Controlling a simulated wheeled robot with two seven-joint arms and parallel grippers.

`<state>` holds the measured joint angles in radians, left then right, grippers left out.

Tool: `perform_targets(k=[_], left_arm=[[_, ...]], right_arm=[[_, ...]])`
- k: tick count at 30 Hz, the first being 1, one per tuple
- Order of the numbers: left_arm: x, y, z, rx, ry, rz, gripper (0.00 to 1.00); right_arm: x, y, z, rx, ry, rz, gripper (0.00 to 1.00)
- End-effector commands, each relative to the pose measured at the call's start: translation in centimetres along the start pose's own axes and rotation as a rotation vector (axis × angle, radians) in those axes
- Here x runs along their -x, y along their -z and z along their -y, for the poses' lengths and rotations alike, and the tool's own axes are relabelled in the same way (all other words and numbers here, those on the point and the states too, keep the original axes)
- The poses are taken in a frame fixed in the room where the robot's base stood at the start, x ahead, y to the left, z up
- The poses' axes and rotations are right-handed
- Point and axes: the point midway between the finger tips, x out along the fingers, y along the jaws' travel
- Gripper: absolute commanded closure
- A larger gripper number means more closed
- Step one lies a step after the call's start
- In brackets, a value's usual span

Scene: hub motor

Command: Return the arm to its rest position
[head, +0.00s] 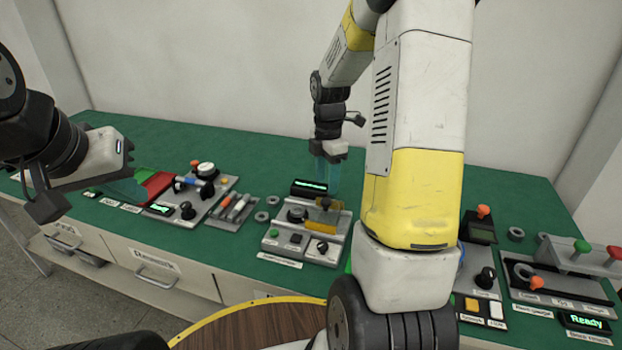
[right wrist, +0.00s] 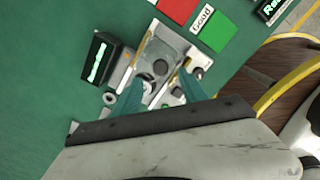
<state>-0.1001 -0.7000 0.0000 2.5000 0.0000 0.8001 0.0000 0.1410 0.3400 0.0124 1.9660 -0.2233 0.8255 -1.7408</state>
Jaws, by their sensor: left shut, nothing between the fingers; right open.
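My left gripper (head: 124,189) is at the left of the head view, above the left part of the green bench. Its teal fingers are together, with nothing seen between them. My right gripper (head: 328,176) hangs from the arm in the middle of the head view, over the back of the middle station (head: 306,236). In the right wrist view its two teal fingers (right wrist: 157,88) are spread apart and empty, with a grey station with a dark round part below them. Whether the fingertips touch anything there cannot be told.
The green bench (head: 270,148) is clear along the back. A station with a white knob (head: 205,170) and a red pad (head: 157,185) are at left. A device with a "Ready" display (head: 584,321) is at right. My right arm hides part of the bench.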

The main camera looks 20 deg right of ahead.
Motion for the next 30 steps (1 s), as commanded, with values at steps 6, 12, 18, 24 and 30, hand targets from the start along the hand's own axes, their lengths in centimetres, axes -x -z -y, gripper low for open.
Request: perform_targets(k=[6,12,18,24,30], left_arm=[[0.0,0.0,0.0,0.0,0.0,0.0,1.0],[0.0,0.0,0.0,0.0,0.0,0.0,1.0],[0.0,0.0,0.0,0.0,0.0,0.0,1.0],[0.0,0.0,0.0,0.0,0.0,0.0,1.0],[0.0,0.0,0.0,0.0,0.0,0.0,1.0]], right_arm=[[1.6,0.0,0.0,0.0,-0.001,0.0,0.5],[1.7,0.0,0.0,0.0,0.0,-0.001,0.5],[3.0,0.5,0.4,-0.06,-0.024,0.0,0.5],[9.1,3.5,3.5,-0.418,-0.148,-0.03,0.5],[14.6,7.5,8.7,-0.896,-0.282,-0.158,0.5]])
